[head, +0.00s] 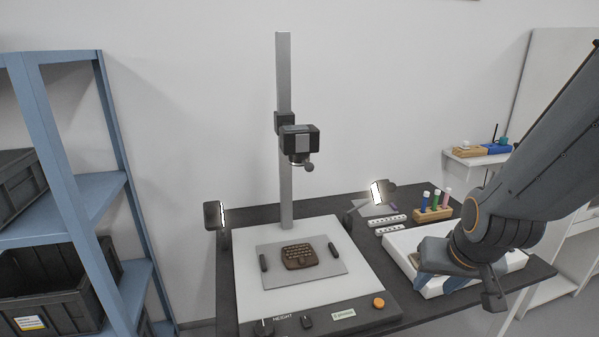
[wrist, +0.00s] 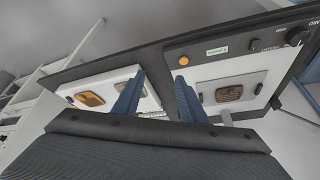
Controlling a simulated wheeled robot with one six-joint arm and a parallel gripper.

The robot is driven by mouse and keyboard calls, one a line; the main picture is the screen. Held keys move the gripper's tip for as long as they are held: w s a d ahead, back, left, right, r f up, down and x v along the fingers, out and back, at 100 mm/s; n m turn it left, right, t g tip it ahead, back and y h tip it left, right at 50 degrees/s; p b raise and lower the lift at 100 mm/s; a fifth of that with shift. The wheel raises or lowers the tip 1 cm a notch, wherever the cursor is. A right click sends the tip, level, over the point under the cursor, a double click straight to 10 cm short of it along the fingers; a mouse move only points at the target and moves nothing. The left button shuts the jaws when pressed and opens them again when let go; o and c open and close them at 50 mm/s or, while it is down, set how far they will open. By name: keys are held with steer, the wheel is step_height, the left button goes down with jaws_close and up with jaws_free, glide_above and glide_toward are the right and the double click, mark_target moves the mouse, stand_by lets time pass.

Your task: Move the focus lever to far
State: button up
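A copy stand (head: 284,110) carries a dark camera (head: 299,140) on its column. A small ball-ended lever (head: 308,166) juts from the camera's lower right. Two dark controls, a large knob (head: 264,327) and a smaller control (head: 307,320), sit on the front panel, one near a HEIGHT label; they also show in the wrist view, knob (wrist: 296,36) and smaller control (wrist: 257,48). I cannot read which is the focus lever or its setting. My gripper (head: 458,284) is over the white tray at right, away from these controls. Its blue fingers (wrist: 158,95) are apart with nothing between them.
A brown tablet (head: 299,256) lies on the grey plate under the camera. An orange button (head: 379,303) is on the front panel. Lit lamps (head: 378,193) flank the board. The white tray (head: 398,240), a rack of tubes (head: 433,213) and a blue shelf (head: 100,187) stand around.

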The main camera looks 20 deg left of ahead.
steer(key=w+a+r+n+t+y+b, duration=0.15)
steer(key=w+a+t, duration=0.25)
steer(key=w+a, duration=0.45)
steer(key=t+y+b, duration=0.3)
steer(key=t+y, duration=0.3)
steer(key=t, duration=0.1)
glide_toward(310, 169)
steer(key=x, duration=0.4)
steer(key=shift+n, duration=0.35)
steer(key=p+x, duration=0.1)
steer(key=x, duration=0.6)
steer(key=shift+p, duration=0.3)
jaws_close()
